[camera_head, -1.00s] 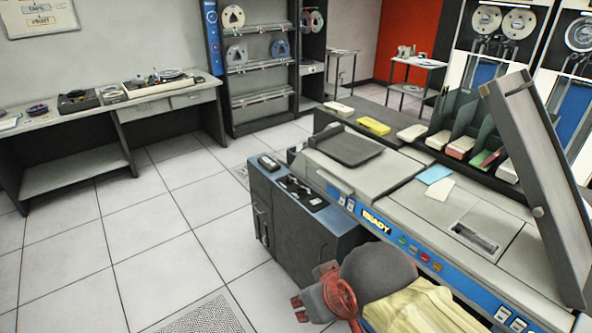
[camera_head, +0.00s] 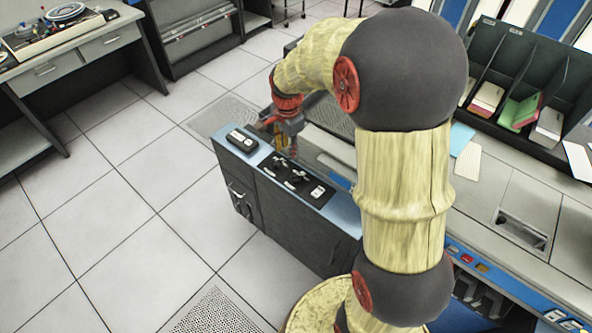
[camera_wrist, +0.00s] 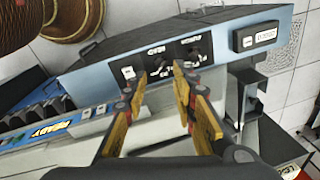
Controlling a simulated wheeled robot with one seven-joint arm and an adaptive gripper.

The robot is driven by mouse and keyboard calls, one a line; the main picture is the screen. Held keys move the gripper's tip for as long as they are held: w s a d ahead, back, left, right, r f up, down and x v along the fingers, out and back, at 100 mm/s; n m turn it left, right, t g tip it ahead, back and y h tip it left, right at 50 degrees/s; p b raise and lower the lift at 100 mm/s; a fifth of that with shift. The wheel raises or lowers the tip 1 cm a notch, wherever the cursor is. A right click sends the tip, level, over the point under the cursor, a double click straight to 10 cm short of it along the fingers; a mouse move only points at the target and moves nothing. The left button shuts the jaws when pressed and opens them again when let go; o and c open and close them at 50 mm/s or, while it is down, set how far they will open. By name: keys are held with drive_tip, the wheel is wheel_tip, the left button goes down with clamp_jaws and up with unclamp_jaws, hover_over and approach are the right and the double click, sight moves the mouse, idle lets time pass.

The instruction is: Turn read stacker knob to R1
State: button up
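A black panel (camera_head: 322,201) is set in the blue top of a dark cabinet. It carries two small dark knobs: one toward the back left (camera_head: 281,163) and one nearer the middle (camera_head: 297,177). In the wrist view they are the right knob (camera_wrist: 193,55) and the left knob (camera_wrist: 160,67). Their labels are too small to read surely, as are their settings. My gripper (camera_head: 287,146) is above the panel's back edge. In the wrist view my gripper (camera_wrist: 161,72) is open and empty, its fingertips apart, overlapping the knob area. Contact with a knob cannot be told.
A white switch (camera_head: 317,191) sits at the panel's near end. A dark box (camera_head: 242,140) lies on the cabinet top beyond the panel. The card machine (camera_head: 500,200) with card racks (camera_head: 515,80) stands to the right. Tiled floor (camera_head: 120,190) is clear at left.

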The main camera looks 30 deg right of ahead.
sight(296, 175)
drive_tip(key=w+d+f+m, duration=0.1)
drive_tip(key=d+f+m, duration=0.1)
drive_tip(key=f, duration=0.2)
drive_tip(key=w+d+f+m+g, duration=0.1)
drive_tip(key=f+m, duration=0.1)
drive_tip(key=f, duration=0.2)
drive_tip(key=w+d+f+m+p, duration=0.1)
drive_tip(key=d+f+m, duration=0.1)
drive_tip(key=f, duration=0.3)
drive_tip(key=shift+w+d+g, duration=0.3)
drive_tip(key=shift+w+d, duration=0.05)
drive_tip(key=shift+w, duration=0.05)
wheel_tip(296, 175, down, 8)
drive_tip(key=shift+r+b, duration=0.1)
drive_tip(key=shift+b, duration=0.65)
drive_tip(key=c, duration=0.3)
drive_tip(key=c, duration=0.4)
clamp_jaws()
